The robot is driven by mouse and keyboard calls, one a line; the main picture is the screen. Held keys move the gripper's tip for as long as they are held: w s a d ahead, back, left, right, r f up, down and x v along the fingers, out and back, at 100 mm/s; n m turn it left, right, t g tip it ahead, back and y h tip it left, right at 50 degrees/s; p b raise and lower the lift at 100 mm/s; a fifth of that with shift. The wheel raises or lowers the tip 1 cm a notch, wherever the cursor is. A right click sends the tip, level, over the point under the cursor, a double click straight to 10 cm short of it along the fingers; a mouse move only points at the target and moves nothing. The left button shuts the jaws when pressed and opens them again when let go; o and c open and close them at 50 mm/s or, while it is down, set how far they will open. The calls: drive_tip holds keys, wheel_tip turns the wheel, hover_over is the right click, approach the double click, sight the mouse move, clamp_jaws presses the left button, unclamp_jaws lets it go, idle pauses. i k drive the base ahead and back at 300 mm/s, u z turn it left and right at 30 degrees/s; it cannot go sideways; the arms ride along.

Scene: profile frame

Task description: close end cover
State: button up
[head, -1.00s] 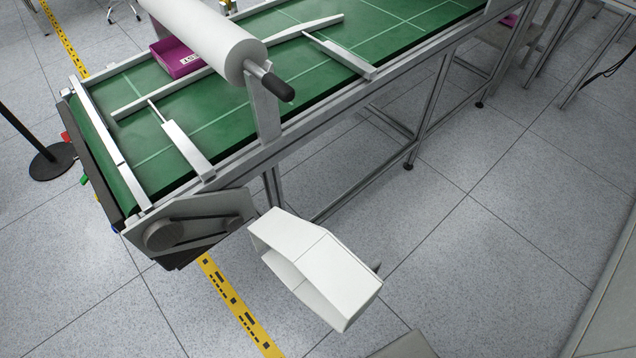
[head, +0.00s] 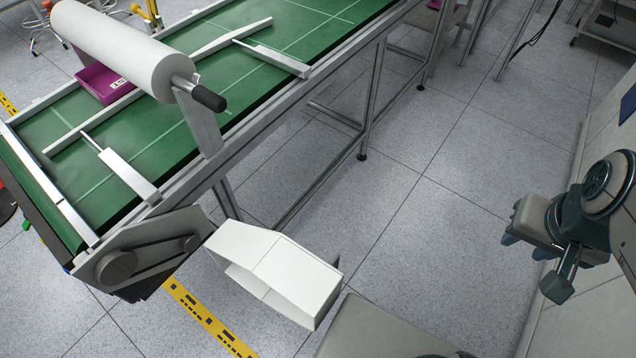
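The end cover (head: 292,270) is a white, hollow, box-like shell in the head view. It stands swung open at the near corner of the conveyor, its hollow side facing the drive plate. The grey drive plate (head: 158,232) with two round pulleys and a belt is exposed at the conveyor's end. My gripper (head: 537,262) is at the right side, dark and grey, well apart from the cover. Its finger gap does not show clearly, and I see nothing held in it.
The conveyor (head: 290,45) has a green belt and metal legs. A white roll (head: 120,45) with a dark handle sits above it, and a purple bin (head: 100,82) lies behind. Clear tiled floor (head: 420,240) lies between the cover and my gripper. Yellow tape (head: 205,318) marks the floor.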

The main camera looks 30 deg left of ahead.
sight(289, 280)
drive_tip(key=i, duration=0.95)
drive_tip(key=u, duration=0.8)
drive_tip(key=i, duration=0.55)
drive_tip(key=u, duration=3.6)
drive_tip(key=k, duration=0.65)
drive_tip(key=u, duration=0.15)
